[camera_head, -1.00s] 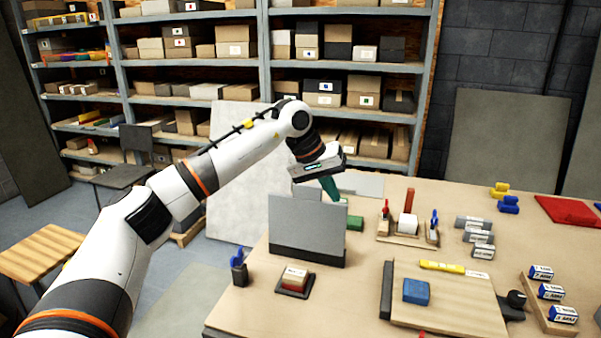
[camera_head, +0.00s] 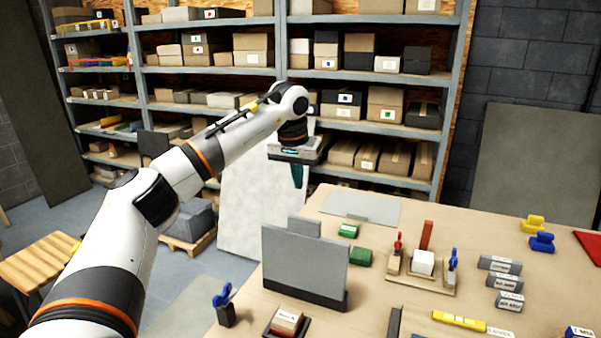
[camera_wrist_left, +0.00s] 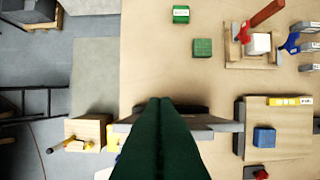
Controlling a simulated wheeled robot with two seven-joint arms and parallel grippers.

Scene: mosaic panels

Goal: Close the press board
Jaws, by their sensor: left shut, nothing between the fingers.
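A grey panel (camera_head: 303,260) stands upright in a dark base at the near left of the table; I take it as the press board's raised lid. In the wrist view its edge (camera_wrist_left: 222,126) shows narrow, partly behind my fingers. A smaller grey piece (camera_head: 305,226) rises behind it. My left gripper (camera_head: 297,177) is shut and empty. In the head view its green fingers point down and appear above the panel, with a gap between. The fingers (camera_wrist_left: 160,135) also show in the wrist view, pressed together. My right gripper is not in view.
A wooden board with a blue block (camera_wrist_left: 264,137) lies to the right. A flat grey sheet (camera_head: 360,207) lies behind.

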